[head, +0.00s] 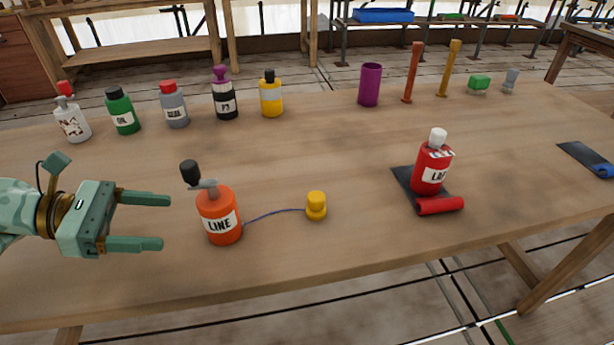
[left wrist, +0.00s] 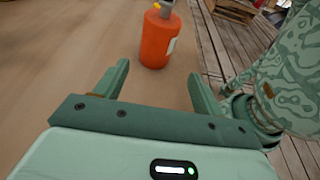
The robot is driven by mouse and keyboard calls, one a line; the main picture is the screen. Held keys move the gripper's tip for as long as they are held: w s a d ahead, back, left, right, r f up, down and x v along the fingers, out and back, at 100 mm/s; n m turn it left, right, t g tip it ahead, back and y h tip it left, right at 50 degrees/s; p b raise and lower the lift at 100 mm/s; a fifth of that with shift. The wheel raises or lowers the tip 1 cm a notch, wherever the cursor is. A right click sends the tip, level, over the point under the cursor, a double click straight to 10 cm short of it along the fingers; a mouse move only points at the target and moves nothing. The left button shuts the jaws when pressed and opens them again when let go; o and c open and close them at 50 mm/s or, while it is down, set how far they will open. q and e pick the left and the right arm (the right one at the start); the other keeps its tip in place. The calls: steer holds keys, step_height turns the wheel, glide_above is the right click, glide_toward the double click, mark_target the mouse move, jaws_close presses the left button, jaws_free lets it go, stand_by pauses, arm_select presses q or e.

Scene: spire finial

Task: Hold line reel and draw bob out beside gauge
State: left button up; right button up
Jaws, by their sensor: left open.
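The line reel (head: 217,215) is an orange bottle-shaped body marked LINE, with a grey fitting and black knob on top. It stands upright on the table. A thin blue line runs from it to the yellow bob (head: 316,206), which rests on the table to its right. My left gripper (head: 165,222) is open and empty, just left of the reel, its fingers pointing toward it. In the left wrist view the reel (left wrist: 156,40) stands ahead of the spread fingers (left wrist: 160,85), apart from them. No thing is clearly identifiable as the gauge. My right gripper is not in view.
A red bottle (head: 430,168) stands on a dark mat (head: 403,178) with a red roll (head: 440,205) at its front. Several bottles line the back left. A purple cylinder (head: 370,85) and two upright rods stand at the back right. The table between bob and mat is clear.

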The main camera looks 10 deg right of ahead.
mark_target(214, 220)
arm_select(q)
steer(key=shift+w+d, duration=0.1)
steer(key=shift+w, duration=0.15)
steer(key=shift+w+d, duration=0.15)
steer(key=shift+d, duration=0.15)
steer(key=p+x, duration=0.1)
steer(key=x, duration=0.8)
steer(key=shift+d+f, duration=0.1)
steer(key=c, duration=0.7)
steer(key=shift+o, duration=0.2)
